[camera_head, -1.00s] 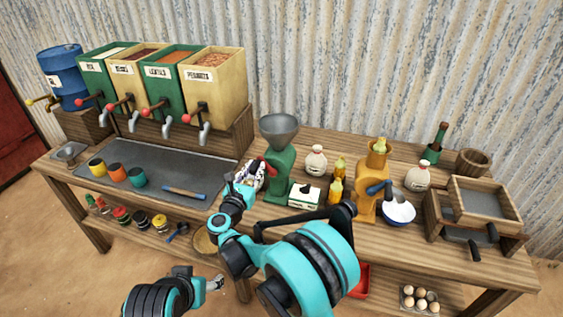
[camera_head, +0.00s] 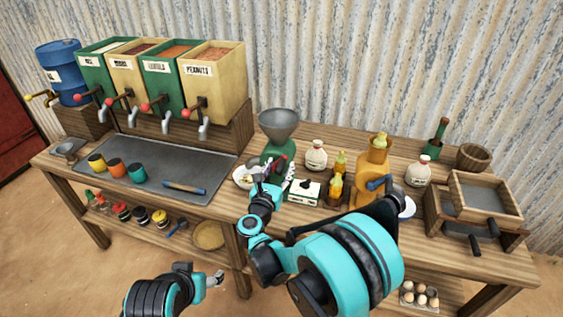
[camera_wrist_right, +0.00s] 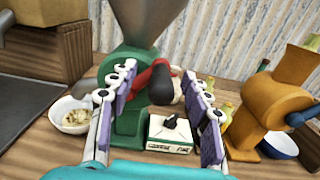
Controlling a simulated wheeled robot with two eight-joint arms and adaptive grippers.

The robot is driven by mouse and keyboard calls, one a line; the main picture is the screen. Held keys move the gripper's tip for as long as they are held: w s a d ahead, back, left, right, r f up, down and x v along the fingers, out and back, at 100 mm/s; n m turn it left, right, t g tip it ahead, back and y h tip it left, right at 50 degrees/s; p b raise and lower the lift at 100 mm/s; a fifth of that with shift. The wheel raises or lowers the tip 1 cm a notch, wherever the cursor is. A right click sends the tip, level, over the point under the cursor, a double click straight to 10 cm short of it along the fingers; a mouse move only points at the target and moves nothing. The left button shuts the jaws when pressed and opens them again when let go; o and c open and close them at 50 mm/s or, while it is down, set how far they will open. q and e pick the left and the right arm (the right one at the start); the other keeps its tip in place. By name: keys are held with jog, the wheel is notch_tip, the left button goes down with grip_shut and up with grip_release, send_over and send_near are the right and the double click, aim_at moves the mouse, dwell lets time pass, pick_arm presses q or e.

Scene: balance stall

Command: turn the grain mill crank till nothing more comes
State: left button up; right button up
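The green grain mill (camera_head: 277,152) stands on the counter with a grey funnel hopper (camera_head: 279,125) on top. In the right wrist view, its red crank arm (camera_wrist_right: 153,70) ends in a black handle (camera_wrist_right: 162,86). My right gripper (camera_head: 277,177) is in front of the mill and partly hides it. In the wrist view its fingers (camera_wrist_right: 160,98) are spread, with the black handle seen between them; contact does not show. A white bowl (camera_wrist_right: 75,117) with pale contents sits left of the mill. My left gripper (camera_head: 214,281) is low, in front of the counter; its fingers are too small to judge.
An orange mill (camera_head: 368,182) with a blue crank stands to the right, partly behind my right arm. A white-and-green box (camera_head: 304,192) and bottles (camera_head: 335,188) stand between the mills. A metal tray (camera_head: 165,178) lies left; a wooden sieve box (camera_head: 485,200) stands right.

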jog(key=shift+b+v, duration=0.45)
jog(key=shift+v, duration=3.6)
notch_tip(320, 180, up, 14)
jog(key=s+n+t+y, duration=0.2)
jog(key=n+y, duration=0.8)
jog(key=n, duration=1)
jog(key=s+d+f+n+g+h, duration=0.2)
jog(key=s+d+f+n+g, duration=0.4)
jog(key=s+d+f+n, duration=0.3)
jog(key=s+d+f+n+g+h, duration=0.2)
jog(key=s+d+f+n+g, duration=0.4)
jog(key=s, duration=0.8)
jog(key=d+f+n, duration=0.3)
jog(key=f+n, duration=0.1)
jog(key=shift+d+f+n, duration=0.15)
jog(key=shift+d+n, duration=0.15)
jog(key=shift+d, duration=0.1)
